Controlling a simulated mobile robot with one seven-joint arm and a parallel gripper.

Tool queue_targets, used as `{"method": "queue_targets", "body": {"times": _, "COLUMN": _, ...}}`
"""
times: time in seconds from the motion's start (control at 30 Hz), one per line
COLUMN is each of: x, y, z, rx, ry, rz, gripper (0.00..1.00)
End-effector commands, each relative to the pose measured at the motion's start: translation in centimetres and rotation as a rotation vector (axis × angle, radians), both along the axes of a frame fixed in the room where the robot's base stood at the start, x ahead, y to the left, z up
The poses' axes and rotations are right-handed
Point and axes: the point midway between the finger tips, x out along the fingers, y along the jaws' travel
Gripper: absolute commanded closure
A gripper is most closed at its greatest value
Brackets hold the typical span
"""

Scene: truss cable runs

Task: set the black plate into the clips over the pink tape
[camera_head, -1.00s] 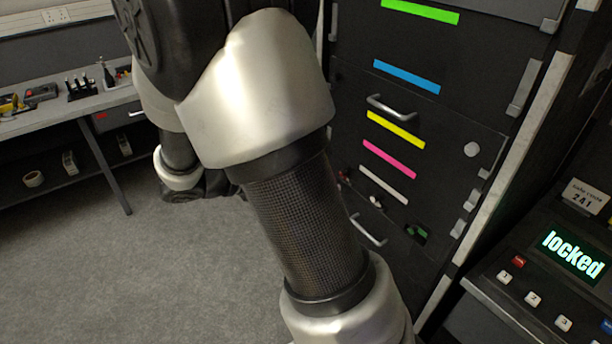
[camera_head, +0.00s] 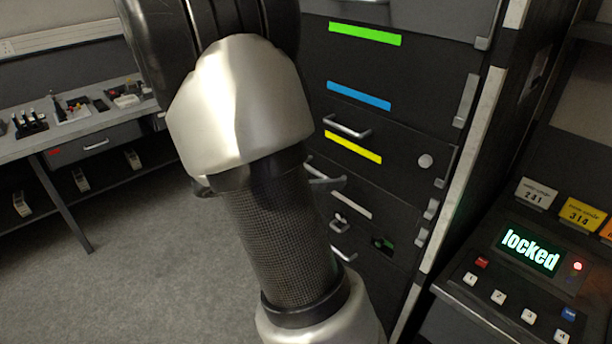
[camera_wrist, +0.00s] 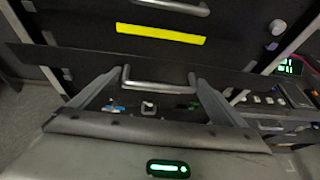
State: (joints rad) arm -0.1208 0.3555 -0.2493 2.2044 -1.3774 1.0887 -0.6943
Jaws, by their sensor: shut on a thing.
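In the wrist view my gripper (camera_wrist: 158,82) is shut on the grey handle of a long black plate (camera_wrist: 85,62). The plate spans nearly the whole picture, just below the yellow tape. In the head view its handle (camera_head: 325,181) shows beside my forearm, which hides its left part. The pink tape shows in neither current view; the plate is over its place between the yellow and white tapes. Grey clips (camera_head: 440,166) line the cabinet's right upright, and one shows in the wrist view (camera_wrist: 272,46). I cannot tell whether the plate touches them.
Yellow tape (camera_head: 352,147) marks the panel above, with white tape (camera_head: 351,204) below. Small switches show under the plate (camera_wrist: 148,108). A console reading "locked" (camera_head: 531,249) stands at right. A workbench (camera_head: 85,125) stands at left, with clear floor before it.

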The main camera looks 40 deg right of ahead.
Motion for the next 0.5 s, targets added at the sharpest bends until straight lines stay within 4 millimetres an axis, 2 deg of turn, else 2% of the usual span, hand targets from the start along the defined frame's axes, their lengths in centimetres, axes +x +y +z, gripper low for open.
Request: {"method": "queue_targets", "body": {"times": 0.5, "x": 0.3, "y": -3.2, "z": -0.1, "rx": -0.001, "ry": -0.001, "rz": -0.001, "gripper": 0.62}}
